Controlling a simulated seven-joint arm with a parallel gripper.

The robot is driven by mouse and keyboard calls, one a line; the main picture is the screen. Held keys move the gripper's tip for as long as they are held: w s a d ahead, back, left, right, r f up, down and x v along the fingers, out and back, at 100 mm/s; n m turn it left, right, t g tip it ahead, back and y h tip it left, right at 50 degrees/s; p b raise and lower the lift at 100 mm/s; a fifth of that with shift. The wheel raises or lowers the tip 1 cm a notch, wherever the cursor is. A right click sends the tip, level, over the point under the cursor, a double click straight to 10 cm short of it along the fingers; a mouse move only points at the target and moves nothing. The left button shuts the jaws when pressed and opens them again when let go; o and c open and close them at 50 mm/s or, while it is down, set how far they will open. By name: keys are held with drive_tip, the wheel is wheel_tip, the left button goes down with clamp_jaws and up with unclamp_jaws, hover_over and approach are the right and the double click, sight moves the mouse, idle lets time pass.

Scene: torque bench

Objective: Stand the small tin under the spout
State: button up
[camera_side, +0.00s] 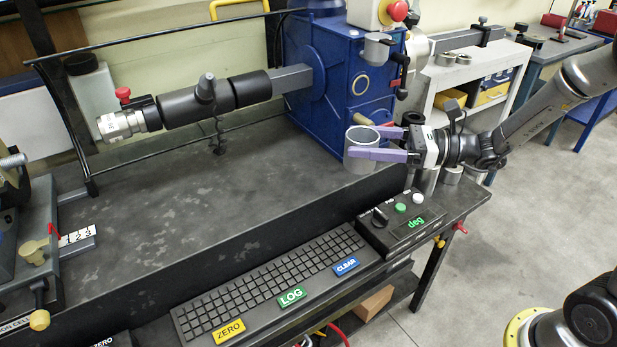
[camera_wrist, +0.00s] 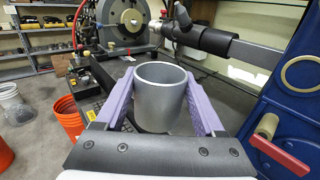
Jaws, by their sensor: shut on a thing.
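A small grey metal tin (camera_side: 359,158), open at the top and upright, is between the purple fingers of my gripper (camera_side: 377,144). In the wrist view the tin (camera_wrist: 160,105) fills the space between the two fingers of my gripper (camera_wrist: 161,92), which press on its sides. It looks empty. In the side view it is in front of the lower part of the blue housing (camera_side: 335,85); I cannot tell whether its base touches the bench. A grey cup-shaped fitting (camera_side: 377,49) and a dark valve with a red part (camera_side: 399,70) are higher on the housing. I cannot tell surely which is the spout.
The dark bench top (camera_side: 200,190) is largely clear. A keyboard (camera_side: 275,275) and a control box (camera_side: 405,222) are along its front. A black shaft (camera_side: 225,92) extends left from the housing. A red handle (camera_wrist: 267,127) is close on the right in the wrist view.

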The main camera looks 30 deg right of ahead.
drive_tip(key=w+a+f, duration=0.1)
drive_tip(key=w+f, duration=0.1)
drive_tip(key=w, duration=0.2)
drive_tip(key=w+a+f, duration=0.1)
drive_tip(key=w+f, duration=0.2)
drive_tip(key=w+a+f, duration=0.1)
drive_tip(key=w+f, duration=0.2)
drive_tip(key=w, duration=0.1)
drive_tip(key=shift+w+f, duration=0.1)
drive_tip(key=shift+w, duration=0.2)
drive_tip(key=f, duration=0.1)
drive_tip(key=w+f, duration=0.1)
drive_tip(key=f, duration=0.1)
drive_tip(key=shift+a+f, duration=0.15)
drive_tip(key=shift+f, duration=0.35)
drive_tip(key=shift+f, duration=0.2)
drive_tip(key=o, duration=1.4)
drive_tip(key=shift+c, duration=0.2)
